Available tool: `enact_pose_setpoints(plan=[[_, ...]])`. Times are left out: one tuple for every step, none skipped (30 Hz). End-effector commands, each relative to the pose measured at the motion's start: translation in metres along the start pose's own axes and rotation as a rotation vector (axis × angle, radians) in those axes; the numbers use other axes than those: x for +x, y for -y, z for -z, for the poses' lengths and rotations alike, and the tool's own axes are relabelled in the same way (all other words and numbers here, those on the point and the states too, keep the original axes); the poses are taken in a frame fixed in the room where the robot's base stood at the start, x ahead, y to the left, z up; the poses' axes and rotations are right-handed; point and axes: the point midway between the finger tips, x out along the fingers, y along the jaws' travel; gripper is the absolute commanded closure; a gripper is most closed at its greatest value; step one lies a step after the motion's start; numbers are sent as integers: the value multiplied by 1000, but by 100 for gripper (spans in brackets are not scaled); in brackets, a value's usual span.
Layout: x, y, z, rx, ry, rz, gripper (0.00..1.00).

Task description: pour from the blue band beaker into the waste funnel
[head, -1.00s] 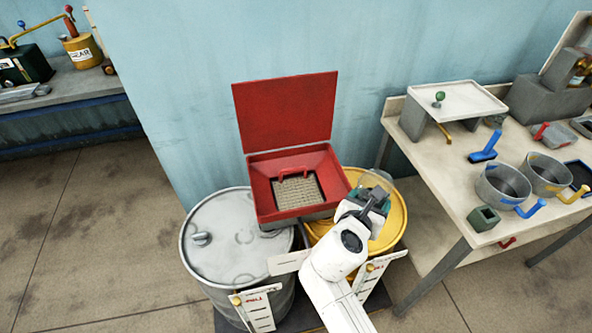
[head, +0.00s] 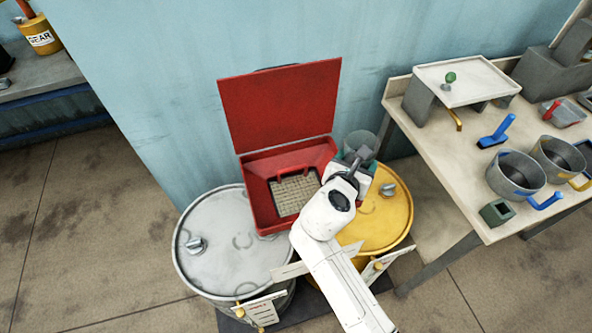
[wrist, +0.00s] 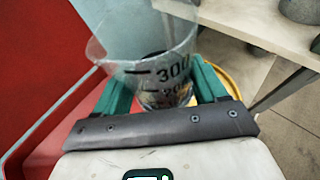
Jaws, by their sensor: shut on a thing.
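My gripper (head: 358,170) is shut on a clear beaker (head: 361,144), just right of the waste funnel and above the yellow drum. The wrist view shows the beaker (wrist: 160,62) between the green fingers (wrist: 163,92), with black marks reading 300 and 200. It looks roughly upright; I see no blue band on it, and its contents are hard to make out. The waste funnel (head: 262,193) is a red square basin with a grid floor and a raised red lid (head: 283,105). Its red side fills the left of the wrist view (wrist: 35,75).
A grey-white drum (head: 225,255) and a yellow drum (head: 385,222) stand under the funnel. A workbench (head: 450,160) at right holds a pot with a blue handle (head: 515,172), another with a yellow handle, a blue scoop (head: 497,132) and a small stand.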

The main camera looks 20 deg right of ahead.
Motion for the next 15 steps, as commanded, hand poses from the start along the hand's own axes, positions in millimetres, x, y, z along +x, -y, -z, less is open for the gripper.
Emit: enact_pose_setpoints(plan=[[0,0,0,0,1,0,65],[0,0,0,0,1,0,65],[0,0,0,0,1,0,65],[0,0,-1,0,1,0,65],[-1,0,0,-1,2,0,65],[-2,0,0,-5,4,2,65],[-1,-1,0,-8,6,3,65],[-2,-1,0,-12,9,5,65],[-2,-1,1,-19,13,8,65],[-2,-1,2,-25,16,10,65],[-3,-2,2,-32,21,13,65],[-3,-2,3,-43,28,17,65],[-3,-3,3,-52,33,21,65],[-3,-3,4,-63,40,25,65],[-4,-4,5,-77,49,30,65]])
